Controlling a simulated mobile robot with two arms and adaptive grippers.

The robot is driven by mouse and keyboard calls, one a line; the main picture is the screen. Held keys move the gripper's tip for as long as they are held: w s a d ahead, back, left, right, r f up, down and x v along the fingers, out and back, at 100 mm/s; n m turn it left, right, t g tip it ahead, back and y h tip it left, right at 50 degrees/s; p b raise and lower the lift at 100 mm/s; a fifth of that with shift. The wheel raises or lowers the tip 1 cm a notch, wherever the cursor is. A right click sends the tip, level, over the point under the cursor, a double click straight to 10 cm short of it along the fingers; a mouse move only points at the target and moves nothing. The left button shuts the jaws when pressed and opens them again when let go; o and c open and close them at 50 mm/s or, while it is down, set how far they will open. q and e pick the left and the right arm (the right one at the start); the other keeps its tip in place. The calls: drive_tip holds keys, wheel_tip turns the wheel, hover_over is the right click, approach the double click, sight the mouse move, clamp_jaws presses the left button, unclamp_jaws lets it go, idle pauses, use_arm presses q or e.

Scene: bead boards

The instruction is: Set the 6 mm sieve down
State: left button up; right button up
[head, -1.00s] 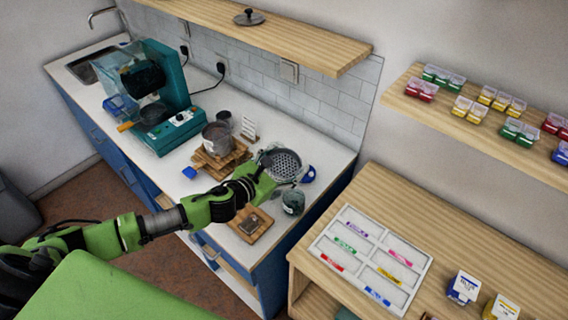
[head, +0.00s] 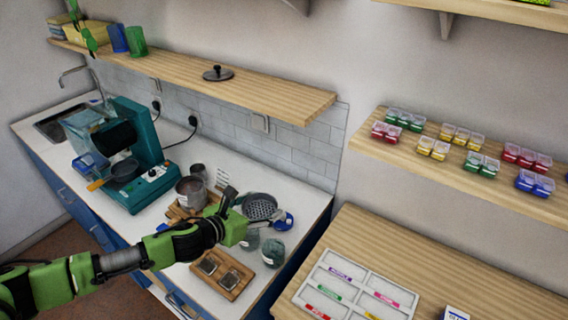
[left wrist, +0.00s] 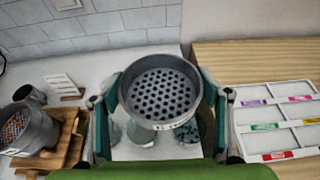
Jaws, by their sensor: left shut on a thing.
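The sieve (head: 260,207) is a round grey metal pan with a perforated floor. In the left wrist view the sieve (left wrist: 162,92) sits level between the two fingers, with small lettering on its near rim that I cannot read surely. My left gripper (head: 243,215) is shut on it and holds it over the right end of the white counter (left wrist: 95,62). The gap beneath is hard to judge. Glass jars (head: 273,252) stand in front of and partly below the sieve. My right gripper is not in view.
A blue ring-like item (head: 284,221) lies right of the sieve. A grey pot (head: 191,191) stands on a wooden board to the left, with a white card rack (left wrist: 62,84) nearby. A wooden tray (head: 222,288) lies in front. A teal machine (head: 150,160) stands further left.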

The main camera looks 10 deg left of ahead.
use_arm(q)
drive_tip(key=s+d+n+t+y+b, duration=0.1)
drive_tip(key=s+d+n+y+b, duration=0.25)
drive_tip(key=d+b, duration=0.6)
drive_tip(key=s+a+n+g+y+b, duration=0.2)
drive_tip(key=s+n+y, duration=0.3)
drive_tip(key=s, duration=0.3)
drive_tip(key=s+a+n+g+y+b, duration=0.3)
drive_tip(key=s+a+n+y, duration=0.2)
drive_tip(key=s, duration=0.4)
drive_tip(key=shift+f+n+y, duration=0.15)
drive_tip(key=shift+n+y, duration=0.4)
drive_tip(key=shift+y, duration=0.5)
drive_tip(key=shift+d, duration=0.1)
